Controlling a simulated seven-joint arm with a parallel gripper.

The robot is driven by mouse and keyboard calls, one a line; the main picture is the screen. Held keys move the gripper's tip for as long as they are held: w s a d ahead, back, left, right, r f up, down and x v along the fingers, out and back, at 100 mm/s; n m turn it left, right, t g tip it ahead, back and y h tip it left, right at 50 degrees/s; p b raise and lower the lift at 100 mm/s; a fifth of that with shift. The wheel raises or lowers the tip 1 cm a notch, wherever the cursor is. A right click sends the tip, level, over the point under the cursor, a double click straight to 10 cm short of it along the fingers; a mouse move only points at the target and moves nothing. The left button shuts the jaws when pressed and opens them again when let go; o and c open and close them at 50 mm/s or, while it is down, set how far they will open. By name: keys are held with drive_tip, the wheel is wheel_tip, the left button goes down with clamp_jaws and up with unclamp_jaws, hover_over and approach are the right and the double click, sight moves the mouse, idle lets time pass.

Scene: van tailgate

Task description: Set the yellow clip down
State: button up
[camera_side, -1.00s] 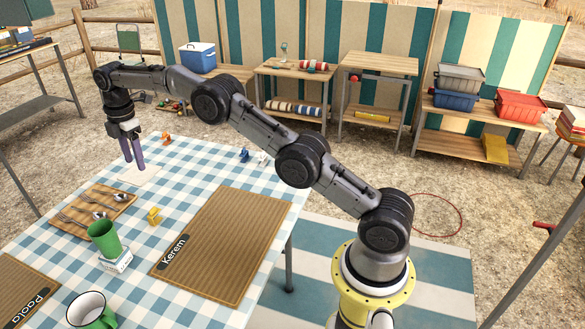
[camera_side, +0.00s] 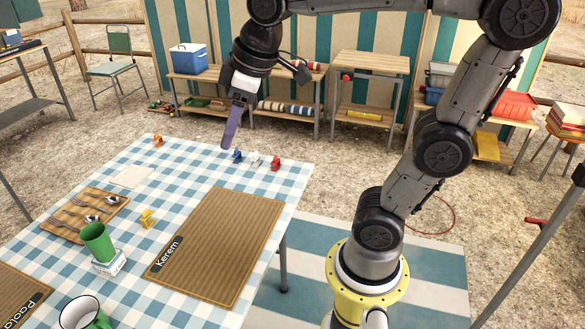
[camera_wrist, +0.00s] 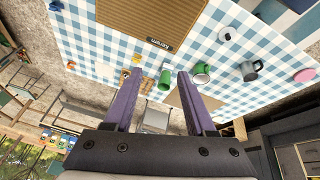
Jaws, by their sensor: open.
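The yellow clip (camera_side: 147,219) rests on the blue-and-white checked tablecloth, between the wooden cutlery tray and the Kerem placemat (camera_side: 218,245). It also shows small in the wrist view (camera_wrist: 137,58). My gripper (camera_side: 228,146) is raised at the table's far side, well away from the yellow clip, with its purple fingers pointing down. In the side view the fingers overlap each other. In the wrist view my gripper (camera_wrist: 154,74) has its fingers spread apart with nothing held between them.
Blue (camera_side: 237,156), white (camera_side: 255,160) and red (camera_side: 276,162) clips stand near the far edge; an orange clip (camera_side: 158,140) is at the far left corner.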

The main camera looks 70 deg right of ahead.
drive_tip(key=s+f+m, duration=0.1)
drive_tip(key=s+f, duration=0.2)
drive_tip(key=s, duration=0.2)
drive_tip(key=s+f+m+t, duration=0.1)
drive_tip(key=s+f+m, duration=0.1)
drive_tip(key=s, duration=0.4)
drive_tip(key=shift+s+a+f+m, duration=0.2)
drive_tip(key=shift+a+f+m, duration=0.1)
drive_tip(key=shift+f, duration=0.55)
